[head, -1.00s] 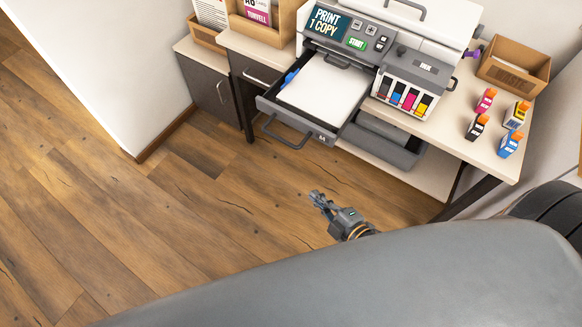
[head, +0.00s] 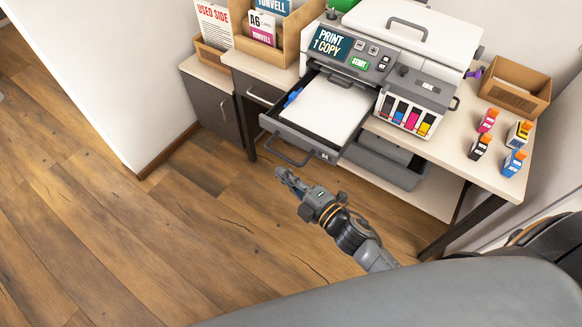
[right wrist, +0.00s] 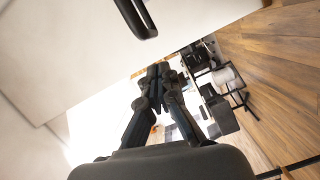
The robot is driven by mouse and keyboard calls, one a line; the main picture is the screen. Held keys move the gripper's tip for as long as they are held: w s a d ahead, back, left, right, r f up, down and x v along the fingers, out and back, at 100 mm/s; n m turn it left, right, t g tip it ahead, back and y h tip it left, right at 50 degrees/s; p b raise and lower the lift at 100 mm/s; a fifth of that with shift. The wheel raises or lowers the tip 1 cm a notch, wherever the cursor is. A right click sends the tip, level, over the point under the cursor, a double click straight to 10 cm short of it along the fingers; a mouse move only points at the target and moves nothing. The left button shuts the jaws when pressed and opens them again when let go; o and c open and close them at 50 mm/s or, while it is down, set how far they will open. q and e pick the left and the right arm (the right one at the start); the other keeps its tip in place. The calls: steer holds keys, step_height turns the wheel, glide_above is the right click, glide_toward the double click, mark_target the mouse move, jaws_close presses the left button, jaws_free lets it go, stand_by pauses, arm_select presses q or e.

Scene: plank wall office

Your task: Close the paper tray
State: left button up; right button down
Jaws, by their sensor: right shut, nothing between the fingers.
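The printer's paper tray (head: 300,134) is pulled out toward me, with white paper (head: 322,106) and a blue guide in it. A dark bar handle (head: 287,155) runs along its front. My right gripper (head: 282,177) is shut and empty, just in front of the handle and apart from it in the head view. The right wrist view shows its closed fingers (right wrist: 158,72) and a dark handle (right wrist: 138,18) at the top; which handle this is I cannot tell. My left gripper is not in view.
The printer (head: 362,50) stands on a pale desk (head: 455,150). Small ink bottles (head: 481,146) and a cardboard box (head: 515,84) are at the right. A grey bin (head: 385,165) sits below the tray. Wooden floor in front is clear.

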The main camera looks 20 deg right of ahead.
mark_target(332, 120)
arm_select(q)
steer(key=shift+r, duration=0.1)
arm_select(e)
steer(key=shift+w+d+f, duration=0.25)
steer(key=shift+w+d, duration=0.45)
steer(key=shift+d, duration=0.3)
